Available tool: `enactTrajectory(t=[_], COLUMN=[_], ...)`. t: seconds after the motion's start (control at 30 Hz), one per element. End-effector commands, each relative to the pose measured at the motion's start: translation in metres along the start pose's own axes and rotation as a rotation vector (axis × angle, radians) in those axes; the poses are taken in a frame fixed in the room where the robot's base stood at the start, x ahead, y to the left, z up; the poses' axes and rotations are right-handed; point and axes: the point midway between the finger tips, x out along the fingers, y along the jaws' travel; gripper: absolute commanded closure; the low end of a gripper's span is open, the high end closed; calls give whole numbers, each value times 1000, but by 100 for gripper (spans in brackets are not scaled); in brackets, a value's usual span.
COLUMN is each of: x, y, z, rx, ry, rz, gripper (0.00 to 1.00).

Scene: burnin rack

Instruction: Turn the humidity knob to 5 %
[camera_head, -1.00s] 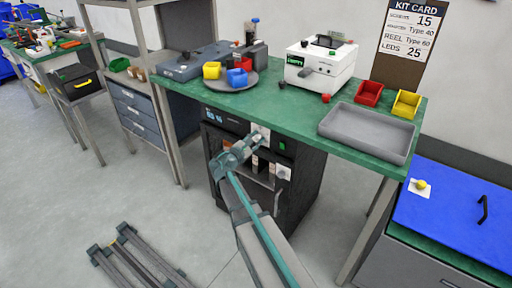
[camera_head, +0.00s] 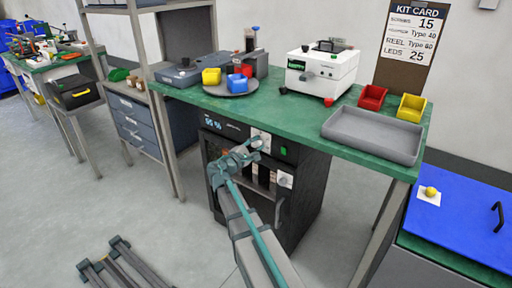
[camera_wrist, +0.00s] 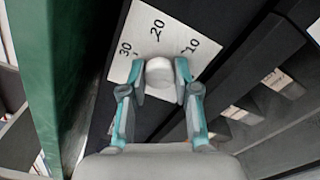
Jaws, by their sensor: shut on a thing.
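The humidity knob (camera_wrist: 160,72) is a round light-grey knob on a white dial plate (camera_wrist: 135,40) in the wrist view. The plate shows the marks 30, 20 and 10. My gripper (camera_wrist: 160,80) has one teal-and-grey finger on each side of the knob and is shut on it. In the head view my gripper (camera_head: 256,146) reaches the upper front of the black cabinet (camera_head: 304,186) under the green bench, at the white plate. The knob's pointer is not visible.
A second white plate with a knob (camera_head: 285,179) sits lower right on the cabinet front. The green bench top (camera_head: 290,113) overhangs the cabinet. A grey tray (camera_head: 372,134), coloured bins and a white device (camera_head: 322,72) stand on it. Floor at left is mostly clear.

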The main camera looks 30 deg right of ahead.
Motion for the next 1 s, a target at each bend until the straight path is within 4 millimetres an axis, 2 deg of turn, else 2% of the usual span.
enactTrajectory(t=[0.3,0.33,0.47,0.8,1.0], x=[0,0,0,-2,-22], y=[0,0,0,0,0], z=[0,0,0,0,1], rx=[1,1,1,0,0], ry=[1,1,1,1,1], rz=[0,0,0,0,1], gripper=[100,65,44,44,44])
